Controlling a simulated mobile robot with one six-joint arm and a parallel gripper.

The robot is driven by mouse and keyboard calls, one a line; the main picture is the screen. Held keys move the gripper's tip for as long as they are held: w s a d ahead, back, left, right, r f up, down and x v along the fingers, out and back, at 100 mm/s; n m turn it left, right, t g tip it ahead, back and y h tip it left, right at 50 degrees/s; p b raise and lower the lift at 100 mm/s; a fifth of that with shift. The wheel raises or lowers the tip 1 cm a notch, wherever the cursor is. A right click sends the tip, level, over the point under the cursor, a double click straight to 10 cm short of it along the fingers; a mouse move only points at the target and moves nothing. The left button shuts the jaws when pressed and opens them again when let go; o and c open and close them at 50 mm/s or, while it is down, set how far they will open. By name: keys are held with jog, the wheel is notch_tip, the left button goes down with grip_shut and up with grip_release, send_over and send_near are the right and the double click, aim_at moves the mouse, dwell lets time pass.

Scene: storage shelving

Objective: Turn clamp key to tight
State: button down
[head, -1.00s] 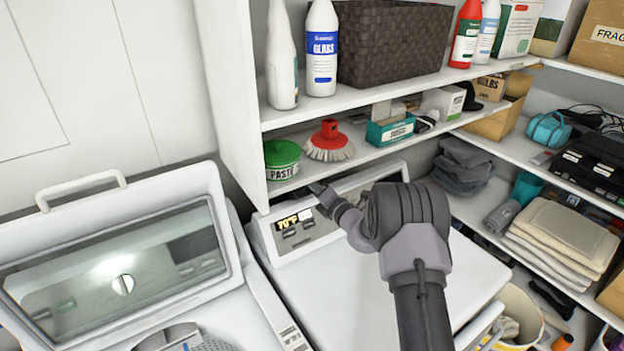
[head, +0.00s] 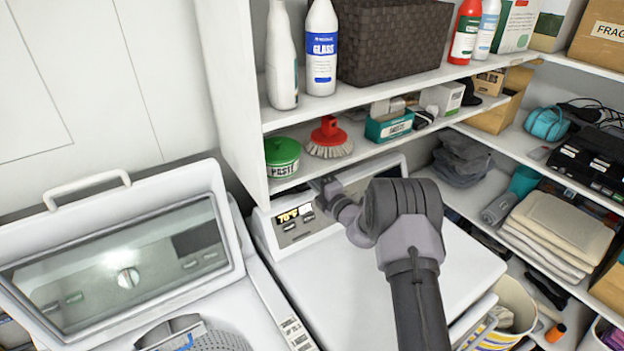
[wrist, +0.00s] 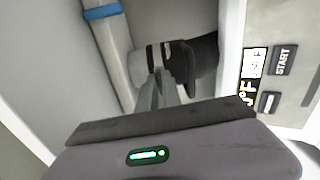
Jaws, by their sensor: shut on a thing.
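My gripper (wrist: 166,92) reaches behind the white machine's control panel. In the wrist view its narrow fingers are closed at a pale fitting (wrist: 141,68) with dark bands, joined to a black part (wrist: 198,60). The clamp key is not clearly visible; the fingers and the dark edge of my gripper cover that spot. In the head view my gripper (head: 327,186) is at the panel's back edge, below the shelf, and what it holds is hidden. A grey pipe (wrist: 113,45) with a blue band (wrist: 102,12) runs beside the fitting.
The control panel (head: 370,178) with its lit display (head: 293,214) lies close to my gripper. A shelf (head: 385,150) with a green paste tub (head: 282,158) and a red brush (head: 329,138) overhangs it. An open-lidded washer (head: 120,265) stands left.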

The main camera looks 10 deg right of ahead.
dwell(0.3)
jog(key=c, duration=1.5)
grip_release()
jog(key=shift+c, duration=0.2)
jog(key=v, duration=1.7)
jog(key=shift+s+b, duration=0.2)
jog(key=shift+b, duration=0.15)
